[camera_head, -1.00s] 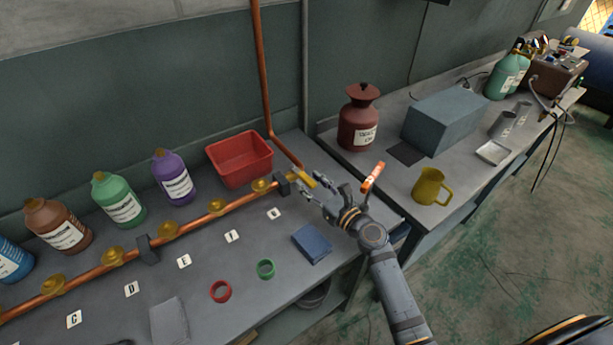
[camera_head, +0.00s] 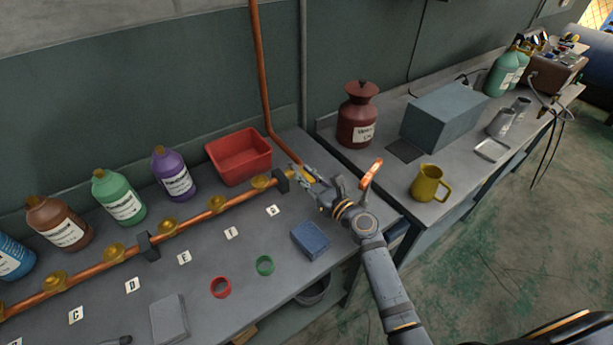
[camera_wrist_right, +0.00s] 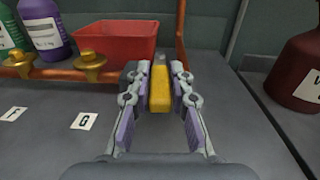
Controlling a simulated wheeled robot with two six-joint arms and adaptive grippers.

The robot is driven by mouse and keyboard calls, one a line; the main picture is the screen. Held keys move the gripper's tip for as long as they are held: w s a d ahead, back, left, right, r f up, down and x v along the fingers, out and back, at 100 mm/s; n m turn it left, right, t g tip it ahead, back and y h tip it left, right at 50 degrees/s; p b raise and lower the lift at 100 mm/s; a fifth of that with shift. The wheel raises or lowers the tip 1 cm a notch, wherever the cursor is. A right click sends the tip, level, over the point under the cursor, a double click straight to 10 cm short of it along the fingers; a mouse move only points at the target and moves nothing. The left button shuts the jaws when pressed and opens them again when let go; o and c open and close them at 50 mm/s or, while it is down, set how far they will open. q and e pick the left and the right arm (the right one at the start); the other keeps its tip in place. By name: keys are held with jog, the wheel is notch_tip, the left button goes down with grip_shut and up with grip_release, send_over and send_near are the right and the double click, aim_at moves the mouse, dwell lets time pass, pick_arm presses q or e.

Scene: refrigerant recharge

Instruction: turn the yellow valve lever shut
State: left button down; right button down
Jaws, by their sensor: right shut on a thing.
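The yellow valve lever (camera_head: 306,175) is at the right end of the copper pipe (camera_head: 218,207) on the left workbench. In the right wrist view the yellow lever (camera_wrist_right: 160,86) stands between the two finger pads and points away from me. My right gripper (camera_head: 311,180) is shut on the lever, with a finger on each side of it; it also shows in the right wrist view (camera_wrist_right: 160,92). The fingers partly hide the lever in the head view. My left gripper is not in view.
A red bin (camera_head: 239,156) stands just behind the pipe. Brass fittings (camera_head: 168,228) and several bottles (camera_head: 174,173) line the pipe to the left. A blue block (camera_head: 310,239) lies in front of the gripper. A yellow jug (camera_head: 429,184) stands on the right bench.

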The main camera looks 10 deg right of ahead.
jog(key=shift+s+a+m+t+h+p, duration=0.15)
jog(key=shift+a+m+t+h+p, duration=0.15)
jog(key=shift+m+h+p, duration=0.3)
jog(key=shift+d, duration=0.1)
jog(key=c, duration=1.2)
grip_release()
jog(key=v, duration=1.2)
